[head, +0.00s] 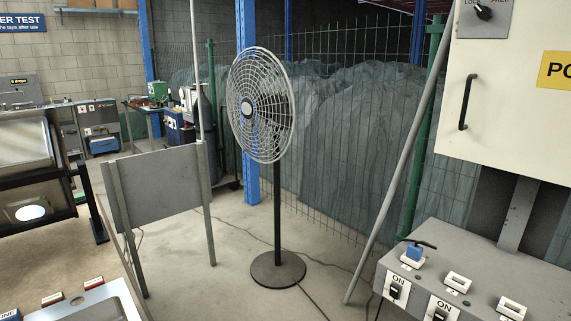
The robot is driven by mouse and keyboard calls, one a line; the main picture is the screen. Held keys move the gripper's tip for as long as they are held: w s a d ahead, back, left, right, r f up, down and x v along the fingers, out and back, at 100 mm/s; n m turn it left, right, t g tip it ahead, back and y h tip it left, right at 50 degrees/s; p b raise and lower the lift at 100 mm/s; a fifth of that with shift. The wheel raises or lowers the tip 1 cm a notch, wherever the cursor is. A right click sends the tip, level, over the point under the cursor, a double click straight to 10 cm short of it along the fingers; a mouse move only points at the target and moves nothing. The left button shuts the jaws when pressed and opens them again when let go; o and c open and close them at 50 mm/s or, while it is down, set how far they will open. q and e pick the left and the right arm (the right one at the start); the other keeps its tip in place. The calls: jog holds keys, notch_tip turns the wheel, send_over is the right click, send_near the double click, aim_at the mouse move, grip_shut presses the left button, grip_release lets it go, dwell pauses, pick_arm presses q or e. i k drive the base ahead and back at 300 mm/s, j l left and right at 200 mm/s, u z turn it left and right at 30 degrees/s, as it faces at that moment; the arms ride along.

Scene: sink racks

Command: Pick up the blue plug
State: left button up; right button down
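A blue plug (413,251) sits in the leftmost white socket at the back of the sloped grey switch box (470,265) at the lower right. A short black piece sticks out from the plug's top to the right. Two more white sockets stand in the same row, the middle one (458,282) and the right one (511,308), with nothing seen in them. Black switches on labels reading ON, such as this switch (394,291), are on the front of the box. Neither of my grippers is in view.
A cream cabinet (505,110) with a black handle hangs above the box. A pedestal fan (262,105) stands mid-floor beside a grey board (157,188) on posts. Cables cross the floor.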

aim_at(414, 252)
jog(key=z, duration=1.45)
jog(key=i+u, duration=0.15)
jog(key=i, duration=0.3)
